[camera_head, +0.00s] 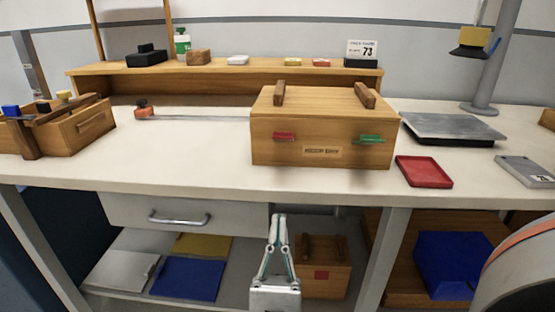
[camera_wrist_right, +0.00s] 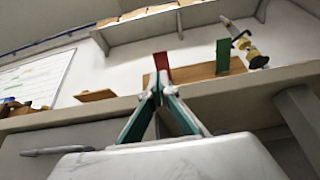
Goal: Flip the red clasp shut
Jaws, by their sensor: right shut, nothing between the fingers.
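The wooden box (camera_head: 325,120) sits on the bench with its lid down. The red clasp (camera_head: 284,137) is on the left of its front face. It shows as a short flat bar; I cannot tell how far it is turned. In the right wrist view the red clasp (camera_wrist_right: 161,62) appears just beyond my fingertips. A green clasp (camera_head: 370,139) is on the right of the same face. My right gripper (camera_head: 278,217) is shut and empty, in front of the bench edge, apart from the box. My left gripper is not in view.
A red tray (camera_head: 423,171) and a metal plate (camera_head: 452,128) lie right of the box. A wooden crate (camera_head: 62,135) stands at the left. A drawer (camera_head: 180,215) is under the bench top. The bench left of the box is mostly clear.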

